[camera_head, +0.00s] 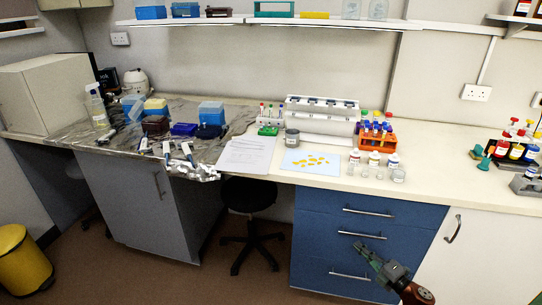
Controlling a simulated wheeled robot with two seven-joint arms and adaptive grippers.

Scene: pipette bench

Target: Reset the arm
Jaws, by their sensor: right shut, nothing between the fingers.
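My right gripper (365,250) shows at the lower right, in front of the blue drawers (325,228). It is shut and empty, pointing up and to the left, well below the bench top. My right arm comes in from the bottom edge. My left gripper is not in view.
The white bench top (440,170) carries an orange tube rack (376,142), several small bottles, a light blue sheet (310,161) with yellow pieces, and papers (246,154). Pipettes (166,150) and blue boxes stand at left. A black stool (248,195) stands under the bench.

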